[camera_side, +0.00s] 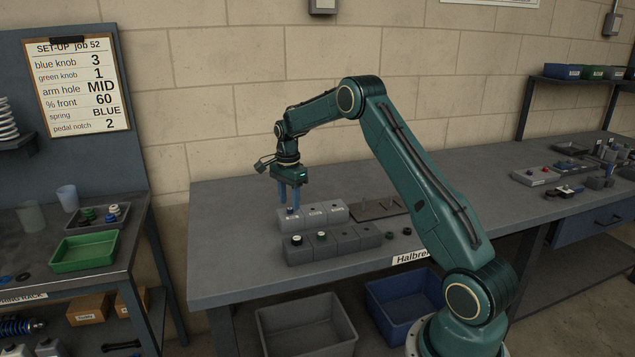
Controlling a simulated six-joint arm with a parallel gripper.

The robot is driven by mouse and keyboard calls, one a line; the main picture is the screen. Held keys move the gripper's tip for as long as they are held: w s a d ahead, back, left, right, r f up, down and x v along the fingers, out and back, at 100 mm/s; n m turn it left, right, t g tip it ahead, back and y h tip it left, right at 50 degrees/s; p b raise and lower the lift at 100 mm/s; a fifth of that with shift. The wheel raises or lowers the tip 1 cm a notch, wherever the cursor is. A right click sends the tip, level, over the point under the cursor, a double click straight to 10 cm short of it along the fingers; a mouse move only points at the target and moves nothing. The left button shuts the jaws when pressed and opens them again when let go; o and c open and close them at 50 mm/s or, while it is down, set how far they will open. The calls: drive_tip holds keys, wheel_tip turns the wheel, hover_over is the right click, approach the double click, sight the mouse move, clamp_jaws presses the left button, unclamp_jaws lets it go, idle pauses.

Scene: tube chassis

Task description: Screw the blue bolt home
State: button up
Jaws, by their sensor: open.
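The blue bolt (290,211) stands in the left end of the back grey block (313,215) on the workbench. Only its small blue top shows, and how deep it sits cannot be told. My gripper (290,204) points straight down over that left end, with its two blue fingers apart on either side of the bolt or just above it. I cannot tell whether the fingers touch the bolt.
A dark plate with pegs (378,209) lies right of the back block. The bench's left part (225,240) is clear.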

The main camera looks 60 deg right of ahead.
wheel_tip(320, 180, up, 12)
idle(0.5)
